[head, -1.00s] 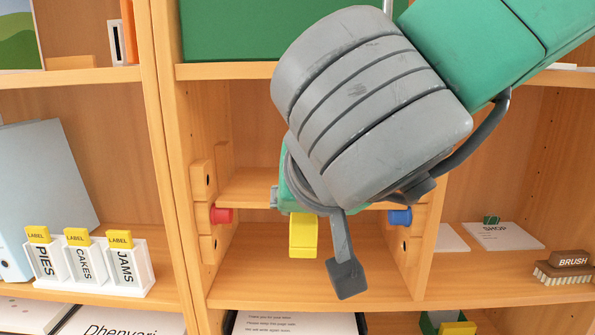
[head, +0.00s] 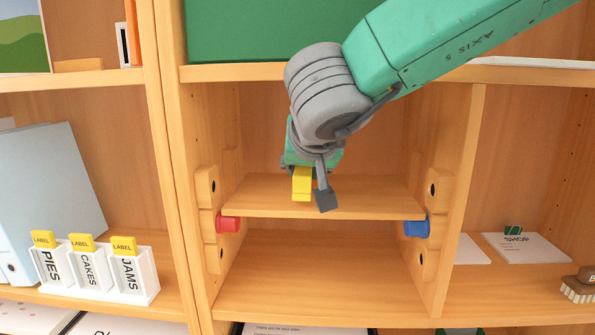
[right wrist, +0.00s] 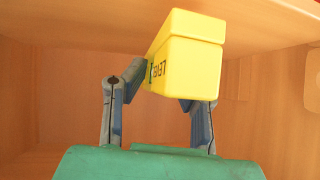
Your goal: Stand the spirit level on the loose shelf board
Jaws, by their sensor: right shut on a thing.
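The yellow spirit level (head: 302,184) is in my right gripper (head: 313,190), with one grey finger showing beside it in the head view. The right wrist view shows the level (right wrist: 187,60) between both fingers (right wrist: 160,92), with dark lettering on its side. The loose shelf board (head: 380,200) spans the middle bay, near a red peg (head: 228,224) at left and a blue peg (head: 416,228) at right. In the head view the level overlaps the board's top, left of its middle. I cannot tell whether they touch. My left gripper is not in view.
Notched wooden side brackets (head: 208,200) flank the bay. A fixed shelf with a green box (head: 270,35) lies above. Labelled holders (head: 90,270) stand at left. A card marked SHOP (head: 525,247) and a brush (head: 580,285) lie at right. The board's right part is clear.

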